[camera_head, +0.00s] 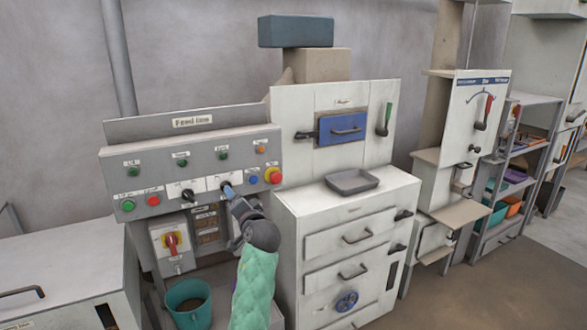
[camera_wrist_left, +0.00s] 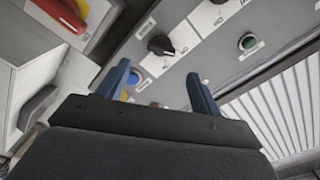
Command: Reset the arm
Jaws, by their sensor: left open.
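My left gripper (camera_head: 228,190) is in front of the lower right part of the grey control panel (camera_head: 190,160), and its arm in a green sleeve rises from the bottom of the head view. In the left wrist view the gripper (camera_wrist_left: 160,83) has its two blue fingers apart, with nothing held between them. A black selector knob (camera_wrist_left: 160,45) shows on the panel beyond the fingertips. A blue button (camera_wrist_left: 135,77) shows beside one finger. I cannot tell whether a finger touches the panel. My right gripper is not in view.
Below the panel are a red-handled switch (camera_head: 171,242) and a teal bucket (camera_head: 189,303). A white drawer cabinet (camera_head: 345,215) with a grey tray (camera_head: 352,181) stands to the right.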

